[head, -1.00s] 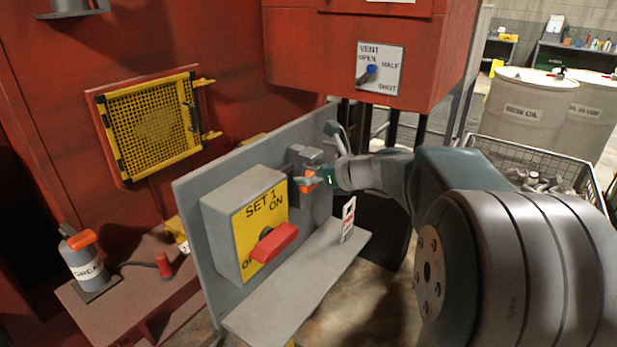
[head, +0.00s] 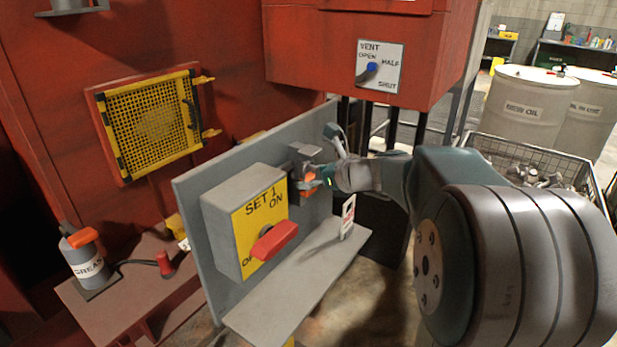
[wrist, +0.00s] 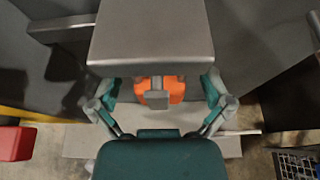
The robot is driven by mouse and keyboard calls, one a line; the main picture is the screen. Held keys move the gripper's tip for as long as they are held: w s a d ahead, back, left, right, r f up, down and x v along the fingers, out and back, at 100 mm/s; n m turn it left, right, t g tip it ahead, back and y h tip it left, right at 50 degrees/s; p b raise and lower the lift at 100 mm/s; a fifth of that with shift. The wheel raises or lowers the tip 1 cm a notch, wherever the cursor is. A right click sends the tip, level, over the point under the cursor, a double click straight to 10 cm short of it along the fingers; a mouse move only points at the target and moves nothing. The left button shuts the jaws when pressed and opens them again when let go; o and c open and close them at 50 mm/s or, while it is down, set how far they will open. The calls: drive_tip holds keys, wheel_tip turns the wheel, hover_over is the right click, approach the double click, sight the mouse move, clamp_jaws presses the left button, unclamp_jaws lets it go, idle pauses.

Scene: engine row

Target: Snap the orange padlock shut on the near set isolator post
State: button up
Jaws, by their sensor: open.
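The orange padlock (wrist: 172,84) is at the middle of the wrist view, just below a grey block (wrist: 150,35). A small grey piece (wrist: 157,100) covers part of its face. My gripper (wrist: 160,92) is open, with one teal finger on each side of the padlock and visible gaps between. In the head view the padlock (head: 308,183) shows partly behind my gripper (head: 313,178), under the grey block on the upright panel. I cannot tell whether the shackle is closed or which part is the post.
The SET 1 isolator box (head: 243,225) with its red handle (head: 274,241) stands left of my gripper. A grey shelf (head: 290,290) juts out below, with a white tag (head: 347,218) standing at its far end. The red VENT cabinet (head: 330,60) hangs above my arm.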

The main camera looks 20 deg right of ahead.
drive_tip(key=v, duration=1.2)
drive_tip(key=shift+f, duration=0.1)
drive_tip(key=s+a+f+n+g+h, duration=0.2)
drive_tip(key=s+a+f+n+g, duration=0.25)
drive_tip(key=s+a+n, duration=0.55)
drive_tip(key=s+a+f+n+h, duration=0.2)
drive_tip(key=s+n, duration=0.2)
drive_tip(key=n, duration=0.5)
drive_tip(key=s+a+f+n+g+h, duration=0.1)
drive_tip(key=s+n, duration=0.4)
drive_tip(key=n, duration=0.5)
wheel_tip(320, 180, down, 2)
drive_tip(key=shift+s+a+f+h, duration=0.1)
drive_tip(key=shift+s+a+h, duration=0.1)
drive_tip(key=shift+a+h, duration=0.85)
